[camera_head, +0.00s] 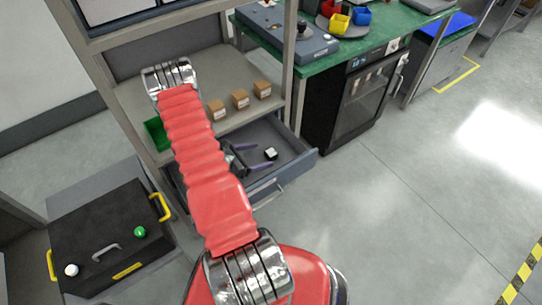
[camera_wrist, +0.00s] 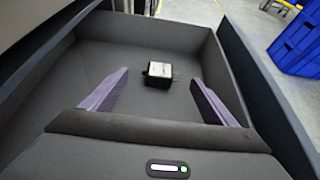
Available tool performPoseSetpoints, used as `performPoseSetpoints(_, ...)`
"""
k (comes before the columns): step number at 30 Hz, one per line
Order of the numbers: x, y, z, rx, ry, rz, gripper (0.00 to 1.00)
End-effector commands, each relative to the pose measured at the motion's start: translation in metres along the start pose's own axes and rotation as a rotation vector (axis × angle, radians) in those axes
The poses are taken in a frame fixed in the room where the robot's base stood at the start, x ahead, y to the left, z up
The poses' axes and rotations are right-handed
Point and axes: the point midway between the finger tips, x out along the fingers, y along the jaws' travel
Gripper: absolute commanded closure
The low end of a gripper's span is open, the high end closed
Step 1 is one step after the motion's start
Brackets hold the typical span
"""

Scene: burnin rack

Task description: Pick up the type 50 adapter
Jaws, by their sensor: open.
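The adapter (camera_wrist: 159,74) is a small black block with a pale label on top and a thin prong on its right side. It lies alone on the floor of the open drawer (camera_head: 306,160); its label is too small to read. It also shows in the head view (camera_head: 270,153). My gripper (camera_wrist: 161,92) is open and empty, its two purple fingers spread to the left and right of the adapter and short of it. In the head view the gripper (camera_head: 240,158) is over the drawer, partly hidden by my red arm.
Several small cardboard boxes (camera_head: 240,99) and a green bin (camera_head: 157,134) stand on the shelf above the drawer. A black case (camera_head: 110,235) with yellow handles is at the lower left. A green workbench (camera_head: 345,48) stands behind. The floor at right is clear.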

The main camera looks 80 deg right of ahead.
Motion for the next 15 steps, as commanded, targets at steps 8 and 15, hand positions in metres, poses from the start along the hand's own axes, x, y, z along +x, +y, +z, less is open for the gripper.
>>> performPoseSetpoints(8,0.034,-0.003,0.002,0.001,0.0,-0.004,0.2)
performPoseSetpoints(15,0.05,-0.003,0.001,0.0,0.001,-0.002,0.2)
